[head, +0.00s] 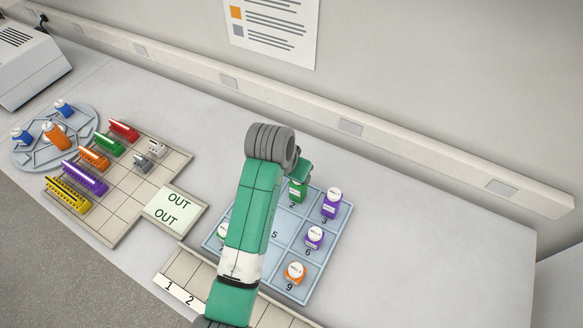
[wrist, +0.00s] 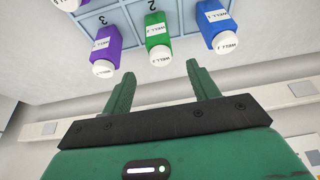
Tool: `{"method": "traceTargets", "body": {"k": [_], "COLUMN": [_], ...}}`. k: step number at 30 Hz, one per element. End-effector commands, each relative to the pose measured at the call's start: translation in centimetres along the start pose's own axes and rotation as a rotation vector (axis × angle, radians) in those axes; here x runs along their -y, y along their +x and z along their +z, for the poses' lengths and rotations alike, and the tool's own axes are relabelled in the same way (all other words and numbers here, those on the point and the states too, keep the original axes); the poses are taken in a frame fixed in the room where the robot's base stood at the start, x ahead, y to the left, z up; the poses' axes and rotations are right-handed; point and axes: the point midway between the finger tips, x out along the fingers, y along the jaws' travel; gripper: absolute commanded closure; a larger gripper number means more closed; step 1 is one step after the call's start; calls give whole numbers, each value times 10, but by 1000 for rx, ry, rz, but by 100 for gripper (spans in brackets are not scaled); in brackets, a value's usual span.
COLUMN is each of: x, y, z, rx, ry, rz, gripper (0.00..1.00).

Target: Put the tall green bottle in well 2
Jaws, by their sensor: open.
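A green bottle (head: 297,190) with a white cap stands in well 2 of the blue nine-well tray (head: 341,232). In the wrist view the green bottle (wrist: 157,30) shows upside down, its cap toward me. My gripper (wrist: 160,70) is open and empty, its two fingers apart on either side of the bottle's line, with the cap just beyond the fingertips. I see no contact. In the head view my arm hides most of the gripper. Another green-labelled bottle (head: 223,231) stands at well 7, partly hidden by my arm.
A blue bottle (wrist: 216,27) and a purple bottle (wrist: 108,45) flank the green one closely. Another purple bottle (head: 313,238) and an orange bottle (head: 294,271) stand in wells 6 and 9. Coloured racks (head: 85,178) lie at left. The wall rail (head: 400,155) runs behind.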

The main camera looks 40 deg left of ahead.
Motion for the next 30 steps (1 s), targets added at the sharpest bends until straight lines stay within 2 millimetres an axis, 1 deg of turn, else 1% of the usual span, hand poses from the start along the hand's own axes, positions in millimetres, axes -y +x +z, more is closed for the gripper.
{"method": "traceTargets", "body": {"k": [1,4,14,16,17,18,20,21,23,24,26,27,29,30], "x": [0,0,0,-6,-14,-28,-60,-88,-129,-155,-191,-212,-237,-249], "y": [-5,-10,-10,-15,-21,-34,-67,-98,-154,-194,-257,-299,-360,-396], "z": [0,0,0,-7,-15,-31,-63,-86,-111,-122,-127,-124,-113,-101], "rx": [-2,0,0,-29,-62,-134,-295,-429,-640,-778,-980,-1109,-1287,-1393], "ry": [0,0,0,9,18,35,69,90,114,125,133,133,128,120], "rz": [0,0,0,-4,-8,-16,-28,-29,-21,-7,25,52,97,127], "gripper": [40,40,40,40,40,40,40,40,40,40,40,40,40,40]}}
